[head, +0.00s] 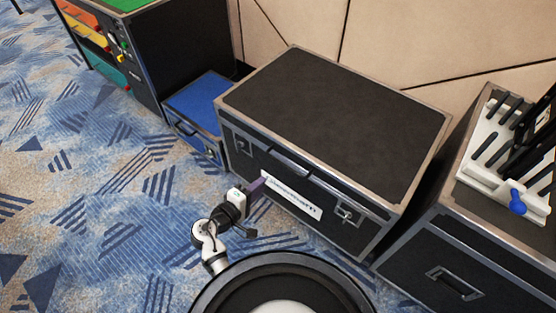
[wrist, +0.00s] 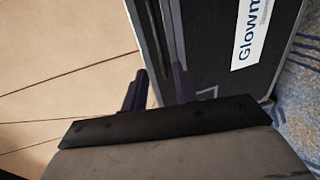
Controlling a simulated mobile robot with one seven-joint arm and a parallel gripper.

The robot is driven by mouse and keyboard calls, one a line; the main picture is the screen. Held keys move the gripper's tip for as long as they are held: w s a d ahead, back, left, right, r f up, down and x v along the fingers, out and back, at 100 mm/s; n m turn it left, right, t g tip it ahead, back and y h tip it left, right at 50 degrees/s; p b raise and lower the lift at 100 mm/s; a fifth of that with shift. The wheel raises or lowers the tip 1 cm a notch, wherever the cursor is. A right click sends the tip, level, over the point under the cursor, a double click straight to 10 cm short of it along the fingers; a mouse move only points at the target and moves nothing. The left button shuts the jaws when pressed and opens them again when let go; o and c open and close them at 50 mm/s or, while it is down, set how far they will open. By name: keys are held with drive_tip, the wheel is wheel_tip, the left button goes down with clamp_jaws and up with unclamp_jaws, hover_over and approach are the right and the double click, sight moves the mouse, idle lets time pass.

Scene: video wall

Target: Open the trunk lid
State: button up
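The trunk (head: 300,220) is a black case with metal edges and a white label on its front, in the middle of the head view. Its lid (head: 335,115) is down and looks shut. My gripper (head: 257,186) is in front of the trunk's front face, left of the label and below the lid seam. The trunk's front face (wrist: 210,45) lies behind the right finger. Whether a finger touches the trunk cannot be told.
A blue case (head: 200,103) stands left of the trunk, beside a black cabinet (head: 185,45). Another black case (head: 470,250) stands close on the right with a white rack (head: 500,145) on top. A beige panelled wall (head: 400,45) is behind. Carpet is free at the front left.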

sight(284, 165)
drive_tip(key=p+x, duration=0.1)
drive_tip(key=x, duration=1.2)
drive_tip(key=shift+w+d+r, duration=0.1)
clamp_jaws()
